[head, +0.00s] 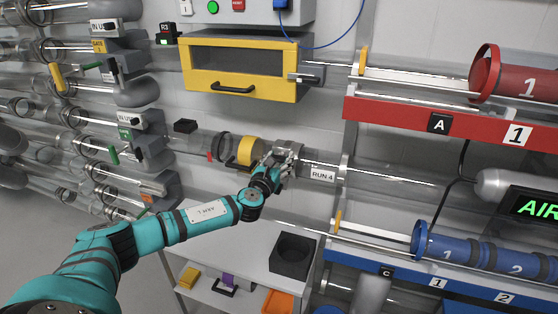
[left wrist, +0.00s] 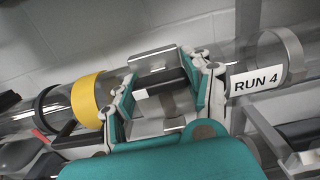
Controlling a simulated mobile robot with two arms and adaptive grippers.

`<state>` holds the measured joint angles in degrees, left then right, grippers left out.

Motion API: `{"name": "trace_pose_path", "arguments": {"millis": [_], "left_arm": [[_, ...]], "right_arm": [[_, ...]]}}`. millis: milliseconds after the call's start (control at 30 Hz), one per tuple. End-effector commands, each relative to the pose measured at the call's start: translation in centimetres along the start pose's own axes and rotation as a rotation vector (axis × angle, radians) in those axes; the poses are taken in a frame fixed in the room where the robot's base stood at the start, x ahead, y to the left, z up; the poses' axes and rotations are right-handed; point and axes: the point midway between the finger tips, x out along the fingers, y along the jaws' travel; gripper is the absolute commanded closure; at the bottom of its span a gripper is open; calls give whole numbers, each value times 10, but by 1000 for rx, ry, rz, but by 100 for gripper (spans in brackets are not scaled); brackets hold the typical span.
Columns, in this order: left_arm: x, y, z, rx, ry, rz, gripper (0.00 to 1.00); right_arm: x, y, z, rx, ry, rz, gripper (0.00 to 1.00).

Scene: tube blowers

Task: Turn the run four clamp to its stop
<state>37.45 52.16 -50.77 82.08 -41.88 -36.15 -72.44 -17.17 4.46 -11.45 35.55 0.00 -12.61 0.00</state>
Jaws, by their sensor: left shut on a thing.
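The run four clamp (left wrist: 165,60) is a bright metal piece with a dark bar across it, on the clear tube in the left wrist view. My left gripper (left wrist: 163,95) is shut on it, a teal finger on each side of the bar. In the head view my left gripper (head: 284,156) is at the tube just left of the white RUN 4 label (head: 322,174), and hides most of the clamp. The label also shows in the left wrist view (left wrist: 257,80), right of the fingers. My right gripper is not in view.
A yellow ring (head: 248,151) is on the tube left of the gripper. A yellow-framed box (head: 242,91) hangs above. Below is a bench (head: 245,254) with a black open box (head: 292,257). Red rack A (head: 470,128) and a blue rack (head: 465,287) are right.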

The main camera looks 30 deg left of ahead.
Motion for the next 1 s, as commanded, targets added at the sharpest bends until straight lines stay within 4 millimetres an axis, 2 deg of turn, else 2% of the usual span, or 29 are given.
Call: {"name": "trace_pose_path", "arguments": {"millis": [367, 1000], "left_arm": [[0, 0, -3, -220, 2, 2, 82], [0, 0, -3, -827, 2, 2, 82]], "right_arm": [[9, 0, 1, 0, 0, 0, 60], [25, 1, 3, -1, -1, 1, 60]]}}
